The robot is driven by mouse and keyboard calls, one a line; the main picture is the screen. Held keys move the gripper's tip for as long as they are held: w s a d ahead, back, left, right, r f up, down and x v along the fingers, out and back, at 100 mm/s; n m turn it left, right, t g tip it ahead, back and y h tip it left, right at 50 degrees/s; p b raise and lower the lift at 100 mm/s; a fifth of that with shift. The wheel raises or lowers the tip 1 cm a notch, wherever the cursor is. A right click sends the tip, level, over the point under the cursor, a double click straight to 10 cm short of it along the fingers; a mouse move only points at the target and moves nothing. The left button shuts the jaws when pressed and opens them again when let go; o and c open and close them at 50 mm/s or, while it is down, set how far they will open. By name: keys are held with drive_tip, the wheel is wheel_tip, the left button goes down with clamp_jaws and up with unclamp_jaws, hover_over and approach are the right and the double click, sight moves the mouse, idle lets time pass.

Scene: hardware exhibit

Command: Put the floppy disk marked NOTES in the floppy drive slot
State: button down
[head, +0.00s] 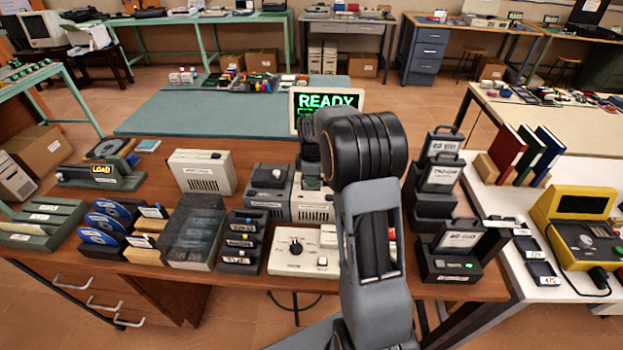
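My gripper (312,172) is mostly hidden behind my own arm. Its dark end points down over a beige and grey unit (312,205) at the table's middle. Its fingers cannot be made out, nor whether they hold anything. A dark rack (262,263) left of my arm holds dark disks with white labels (240,243), too small to read, so I cannot tell which is NOTES. Another grey and beige unit (268,186) stands just left of the gripper. I cannot tell for sure which unit has the floppy drive slot.
A screen (325,98) reading READY stands behind my gripper. A control box with a dial (297,262) sits at the front edge. Black cases (447,265) stand right of my arm. A clear-lidded box (193,235) and blue discs (100,238) crowd the left.

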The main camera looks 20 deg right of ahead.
drive_tip(key=c, duration=1.8)
unclamp_jaws()
drive_tip(key=o, duration=0.5)
drive_tip(key=shift+o, duration=0.2)
wheel_tip(320, 180, up, 8)
drive_tip(key=p, duration=0.6)
